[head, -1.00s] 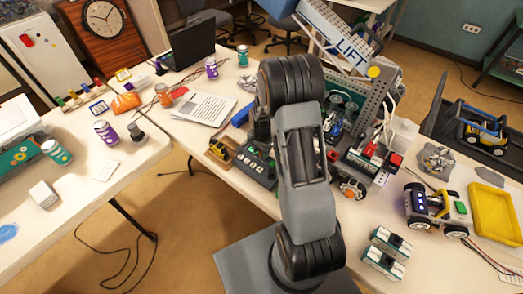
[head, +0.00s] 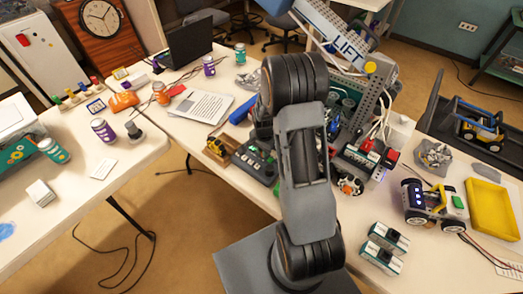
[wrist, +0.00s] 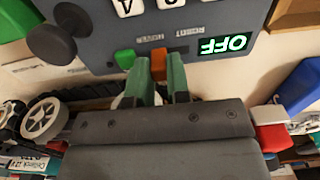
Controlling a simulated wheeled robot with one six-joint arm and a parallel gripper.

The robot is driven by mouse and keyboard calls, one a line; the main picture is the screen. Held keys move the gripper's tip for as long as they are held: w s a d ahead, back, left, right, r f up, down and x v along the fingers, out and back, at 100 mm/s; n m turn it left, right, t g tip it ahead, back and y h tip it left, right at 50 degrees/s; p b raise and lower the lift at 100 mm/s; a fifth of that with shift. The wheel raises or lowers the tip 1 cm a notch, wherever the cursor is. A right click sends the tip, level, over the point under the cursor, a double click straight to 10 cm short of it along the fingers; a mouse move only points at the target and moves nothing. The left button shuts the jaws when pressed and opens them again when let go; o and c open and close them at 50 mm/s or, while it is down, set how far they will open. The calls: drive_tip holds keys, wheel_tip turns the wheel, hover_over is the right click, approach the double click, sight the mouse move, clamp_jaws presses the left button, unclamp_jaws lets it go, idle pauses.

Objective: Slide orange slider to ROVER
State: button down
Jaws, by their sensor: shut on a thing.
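The orange slider (wrist: 158,64) stands on the dark control panel (wrist: 215,18), seen upside down in the wrist view. My gripper (wrist: 161,80) has its two green fingers at the slider, one on each side, and is shut on it. Small inverted words, seemingly ROVER and ROBOT, are printed just above the slider in the picture; the one reading ROVER is on the left. The panel's lit display (wrist: 226,44) reads OFF. In the head view the panel (head: 250,160) shows left of my arm, which hides the gripper and slider.
A green knob (wrist: 124,59) sits close left of the slider, and a black round knob (wrist: 52,42) farther left. In the head view a grey lift frame (head: 376,90) and a red-topped device (head: 368,150) crowd the bench behind my arm.

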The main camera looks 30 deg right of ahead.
drive_tip(key=shift+s, duration=0.15)
drive_tip(key=c, duration=1.1)
unclamp_jaws()
drive_tip(key=shift+s+d, duration=0.1)
drive_tip(key=shift+r, duration=0.1)
drive_tip(key=shift+r, duration=0.3)
wheel_tip(320, 180, up, 13)
